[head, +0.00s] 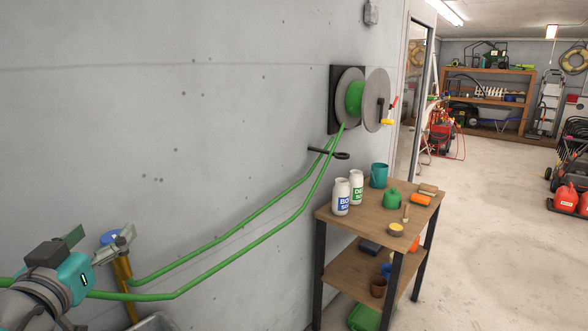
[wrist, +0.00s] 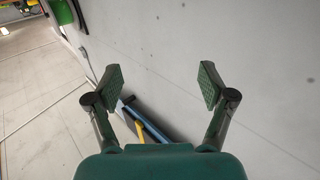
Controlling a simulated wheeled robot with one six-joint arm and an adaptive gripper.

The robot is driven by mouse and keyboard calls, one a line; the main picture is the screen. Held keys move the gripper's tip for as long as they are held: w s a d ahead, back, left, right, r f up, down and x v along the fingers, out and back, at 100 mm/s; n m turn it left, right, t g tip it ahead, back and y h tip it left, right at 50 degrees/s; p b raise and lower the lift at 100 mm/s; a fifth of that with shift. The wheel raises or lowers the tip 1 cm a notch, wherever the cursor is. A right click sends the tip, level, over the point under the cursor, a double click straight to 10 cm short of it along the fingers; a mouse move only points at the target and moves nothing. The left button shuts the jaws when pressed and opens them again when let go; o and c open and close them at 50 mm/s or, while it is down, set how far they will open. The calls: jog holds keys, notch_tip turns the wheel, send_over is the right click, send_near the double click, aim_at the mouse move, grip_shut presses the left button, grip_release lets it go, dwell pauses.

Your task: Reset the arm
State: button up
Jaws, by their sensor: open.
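My gripper (head: 100,238) is at the lower left of the head view, close to the grey wall, with its teal body and grey fingers. In the wrist view my gripper (wrist: 160,85) has its two green-padded fingers spread wide with nothing between them. The grey wall (wrist: 250,50) lies beyond the fingers.
A green hose (head: 245,216) runs from the wall reel (head: 354,98) down past my gripper. A wooden table (head: 372,211) holds bottles and pots. Open floor (head: 490,220) lies right.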

jog(key=d+f+n+g+y, duration=0.1)
jog(key=d+f, duration=0.6)
jog(key=f, duration=0.3)
jog(key=d+f+n, duration=0.2)
jog(key=d+f, duration=0.4)
jog(key=f, duration=0.5)
jog(key=d+f+n+g+y, duration=0.1)
jog(key=d+f, duration=0.6)
jog(key=f, duration=0.3)
jog(key=s+d+f, duration=1)
jog(key=d+f, duration=0.1)
jog(key=d, duration=0.2)
jog(key=s+d+f+m+g, duration=0.1)
jog(key=s+d, duration=0.5)
jog(key=s, duration=0.4)
jog(key=s+d+m, duration=0.1)
jog(key=s+d, duration=0.5)
jog(key=s, duration=0.3)
jog(key=s+d+r+m+h, duration=0.3)
jog(key=s+d+r, duration=0.1)
jog(key=s, duration=0.6)
jog(key=shift+s+r, duration=0.35)
jog(key=shift+r, duration=0.4)
